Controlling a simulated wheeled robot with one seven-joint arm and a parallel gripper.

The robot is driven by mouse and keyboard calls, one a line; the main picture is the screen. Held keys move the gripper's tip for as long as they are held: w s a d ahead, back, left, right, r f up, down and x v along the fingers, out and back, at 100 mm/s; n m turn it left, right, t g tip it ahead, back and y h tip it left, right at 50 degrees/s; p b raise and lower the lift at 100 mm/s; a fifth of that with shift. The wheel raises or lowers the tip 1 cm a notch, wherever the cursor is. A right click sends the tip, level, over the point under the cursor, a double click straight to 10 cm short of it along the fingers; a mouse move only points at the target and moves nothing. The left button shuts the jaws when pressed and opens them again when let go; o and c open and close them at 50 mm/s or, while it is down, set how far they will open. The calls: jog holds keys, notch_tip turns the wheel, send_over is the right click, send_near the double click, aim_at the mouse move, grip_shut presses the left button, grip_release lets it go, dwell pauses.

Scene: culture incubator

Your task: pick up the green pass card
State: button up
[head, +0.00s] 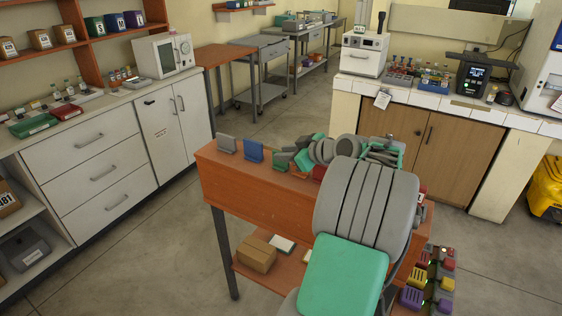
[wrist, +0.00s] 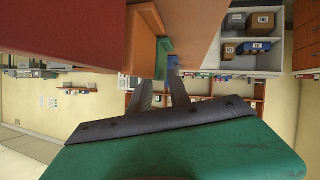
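The green pass card (head: 281,160) stands in a row of coloured cards on the orange-brown table, right of the blue card. It is partly hidden by my arm in the head view. In the wrist view the green card (wrist: 162,58) shows as a narrow slab between an orange card and a blue one. My gripper (wrist: 164,84) has its two dark fingers apart, with a gap between them in line with the green card. The fingertips are close to the card; I cannot tell whether they touch it.
A grey card (head: 227,145) and a blue card (head: 253,151) stand to the left of it, and an orange card (wrist: 148,42) is beside it. A red card (head: 319,173) is farther right. A cardboard box (head: 257,254) lies on the lower shelf.

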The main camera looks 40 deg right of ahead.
grip_shut()
dwell(0.4)
